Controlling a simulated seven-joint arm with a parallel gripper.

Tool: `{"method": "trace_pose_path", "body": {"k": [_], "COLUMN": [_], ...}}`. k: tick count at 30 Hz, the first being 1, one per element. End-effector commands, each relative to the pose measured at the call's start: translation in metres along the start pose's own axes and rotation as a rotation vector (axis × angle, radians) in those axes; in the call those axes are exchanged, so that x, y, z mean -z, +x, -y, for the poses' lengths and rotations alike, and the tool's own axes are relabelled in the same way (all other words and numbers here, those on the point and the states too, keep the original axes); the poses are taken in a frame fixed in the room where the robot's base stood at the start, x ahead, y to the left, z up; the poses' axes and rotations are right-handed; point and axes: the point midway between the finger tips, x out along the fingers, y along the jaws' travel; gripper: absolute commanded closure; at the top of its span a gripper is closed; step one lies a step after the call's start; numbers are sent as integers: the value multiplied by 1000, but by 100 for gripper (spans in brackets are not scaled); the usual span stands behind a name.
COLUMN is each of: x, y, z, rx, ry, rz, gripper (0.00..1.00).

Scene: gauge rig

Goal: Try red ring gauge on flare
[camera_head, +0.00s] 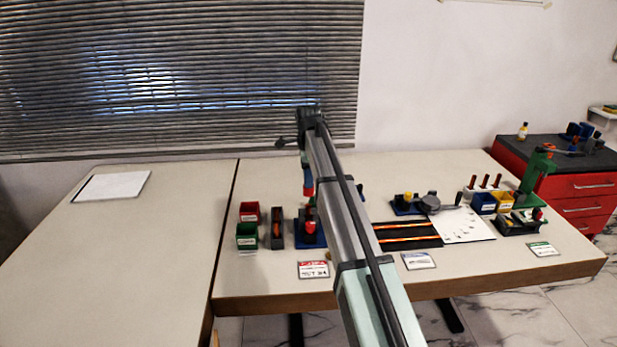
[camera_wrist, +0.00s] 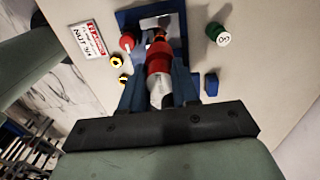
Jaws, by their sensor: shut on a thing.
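My gripper (camera_wrist: 158,88) is shut on the red ring gauge (camera_wrist: 159,58), with its blue fingers on either side of a pale cylindrical part in the wrist view. The red gauge points toward a blue fixture (camera_wrist: 126,18) with a grey metal plate. A small coppery part, perhaps the flare, shows just beyond the gauge. Whether gauge and flare touch is hidden. In the head view the red held piece (camera_head: 308,188) is above the blue fixture (camera_head: 309,241), partly hidden by my arm.
A red bin (camera_head: 249,212), green bin (camera_head: 246,236) and dark narrow tray (camera_head: 277,228) stand left of the fixture. A placard (camera_head: 313,269) lies in front. A black striped mat (camera_head: 408,236) and white sheet (camera_head: 463,225) lie right. The left table (camera_head: 130,250) is mostly bare.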

Motion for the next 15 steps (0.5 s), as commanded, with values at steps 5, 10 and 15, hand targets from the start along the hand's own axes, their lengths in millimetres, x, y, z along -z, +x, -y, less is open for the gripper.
{"method": "trace_pose_path", "body": {"k": [5,10,15], "x": [0,0,0], "y": [3,8,14], "z": [0,0,0], "rx": [0,0,1], "ry": [0,0,0], "rz": [0,0,0], "gripper": [100,100,100]}}
